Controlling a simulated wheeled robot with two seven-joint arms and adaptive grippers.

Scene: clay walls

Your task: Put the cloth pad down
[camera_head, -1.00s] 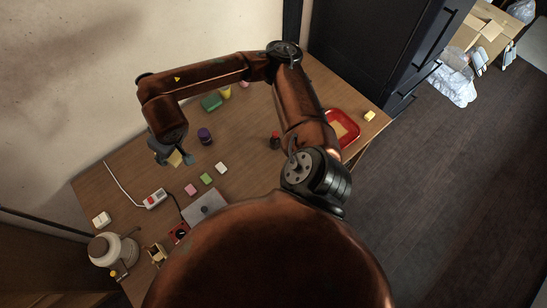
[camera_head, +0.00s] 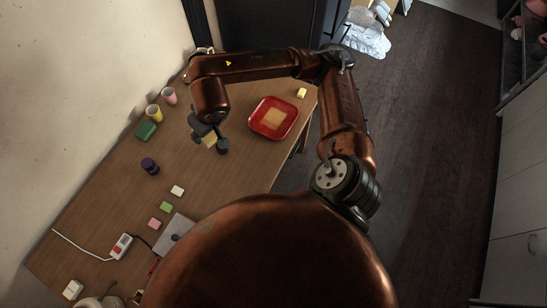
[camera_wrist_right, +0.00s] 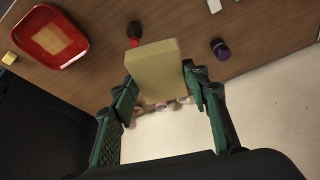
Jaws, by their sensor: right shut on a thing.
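My right gripper (camera_head: 210,141) is over the tabletop in the head view. It is shut on a pale yellow, block-shaped pad, the cloth pad (camera_head: 209,139). In the right wrist view the pad (camera_wrist_right: 157,70) is held between the two green-lined fingers (camera_wrist_right: 160,100), above the table. A red tray (camera_head: 254,127) lies on the table to the right of the gripper, with a flat tan square (camera_head: 274,117) in its middle. The tray (camera_wrist_right: 75,55) is at the upper left of the wrist view. My left gripper is not in view.
The wooden table (camera_head: 110,190) also holds a purple jar (camera_head: 150,166), a green block (camera_head: 145,130), yellow and pink cups (camera_head: 153,112) and small coloured blocks (camera_head: 177,190). A yellow block (camera_head: 301,93) sits near the far edge. A dark red-bodied bottle (camera_wrist_right: 134,32) stands behind the pad.

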